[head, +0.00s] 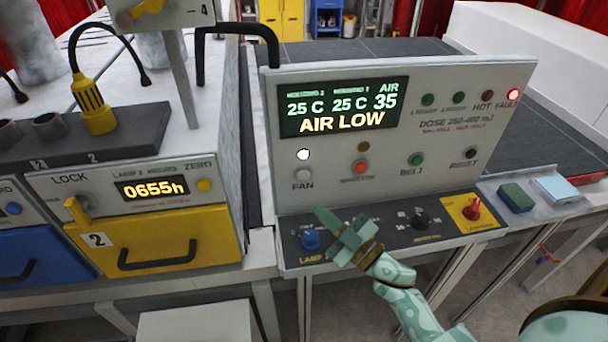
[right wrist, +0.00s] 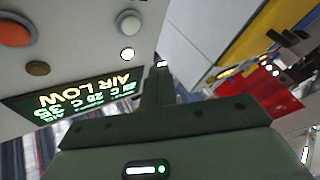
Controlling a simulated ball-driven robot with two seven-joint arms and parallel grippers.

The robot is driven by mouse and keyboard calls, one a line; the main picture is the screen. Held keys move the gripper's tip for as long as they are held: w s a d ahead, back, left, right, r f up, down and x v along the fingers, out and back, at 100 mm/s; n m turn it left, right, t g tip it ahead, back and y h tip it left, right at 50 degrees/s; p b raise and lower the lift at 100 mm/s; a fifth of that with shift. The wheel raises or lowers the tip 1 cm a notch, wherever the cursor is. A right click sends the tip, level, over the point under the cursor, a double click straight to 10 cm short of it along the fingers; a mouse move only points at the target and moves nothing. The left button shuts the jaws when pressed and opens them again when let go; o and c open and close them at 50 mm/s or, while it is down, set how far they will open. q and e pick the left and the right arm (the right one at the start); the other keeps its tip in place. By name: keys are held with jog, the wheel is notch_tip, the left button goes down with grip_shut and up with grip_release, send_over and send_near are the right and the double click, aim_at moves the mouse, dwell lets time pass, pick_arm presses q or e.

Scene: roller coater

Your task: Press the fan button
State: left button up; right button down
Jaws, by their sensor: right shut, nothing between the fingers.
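The fan button (head: 303,174) is a pale round button above the word FAN, low on the left of the grey control panel (head: 440,190). A lit white lamp (head: 303,154) sits just above it. In the right wrist view, which is turned over, the fan button (right wrist: 128,22) and the lit lamp (right wrist: 127,54) are left of my fingers. My right gripper (head: 322,212) is shut and empty, its tips below and slightly right of the fan button in the head view, seemingly apart from it. Its fingers also show in the right wrist view (right wrist: 161,70). My left gripper is out of view.
The display (head: 343,106) reads AIR LOW. An orange button (head: 361,168), a green one (head: 416,159) and a black reset button (head: 470,153) are to the right. A blue knob (head: 310,239) and a red switch (head: 472,208) stand on the lower ledge. A yellow drawer (head: 200,240) is left.

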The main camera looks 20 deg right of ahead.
jog(key=shift+s+a+f+n+g+y, duration=0.15)
jog(key=shift+a+n+y, duration=0.15)
jog(key=shift+y, duration=0.35)
jog(key=shift+s+a+r+n+g+y, duration=0.1)
jog(key=shift+s+a+n+g+y, duration=0.2)
jog(key=shift+y, duration=0.35)
jog(key=shift+w, duration=0.1)
jog(key=shift+w, duration=0.15)
jog(key=b, duration=0.3)
send_near(304, 175)
jog(key=w+a+r, duration=0.1)
jog(key=w+a, duration=0.3)
jog(key=shift+a+r, duration=0.4)
jog(key=shift+w, duration=0.15)
dwell(0.3)
jog(key=shift+w+d, duration=0.1)
jog(key=shift+w, duration=0.2)
